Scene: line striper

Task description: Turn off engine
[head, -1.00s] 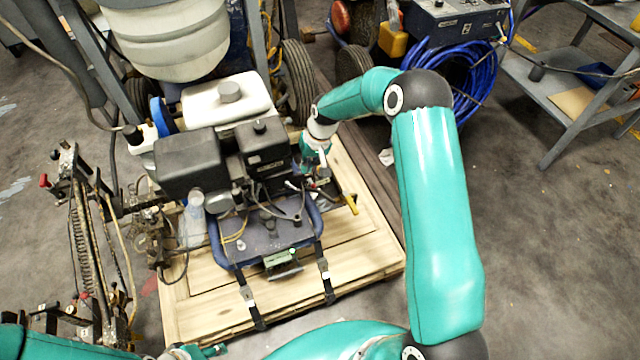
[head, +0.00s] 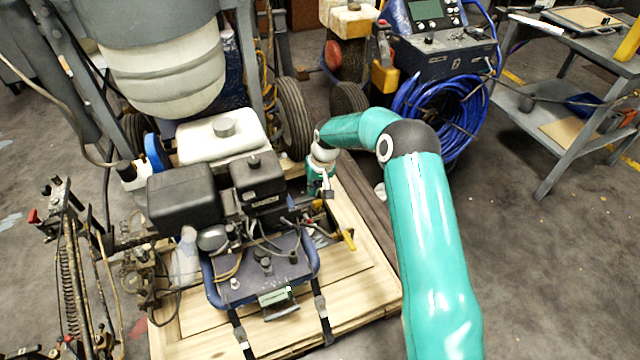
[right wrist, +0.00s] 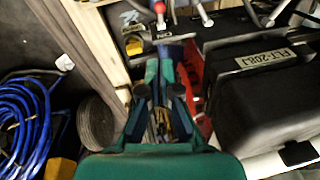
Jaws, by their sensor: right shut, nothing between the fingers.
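The engine (head: 182,197) of the line striper, with black boxes and a white tank (head: 222,135), sits on a blue-framed base over a wooden pallet. My right gripper (head: 325,190) is at the engine's right side, close to its small levers and a yellow handle (head: 348,240). In the right wrist view the gripper's fingers (right wrist: 160,72) are together and empty, pointing at the red and metal parts beside a black box (right wrist: 262,105) with a label plate. Whether the fingertips touch a control I cannot tell. My left gripper is out of view.
A large whitish bucket-like container (head: 165,75) stands behind the engine. A blue hose coil (head: 440,110) and a grey control unit (head: 445,55) are behind my right arm. A grey shelf table (head: 560,110) is at the right. Floor at the lower right is clear.

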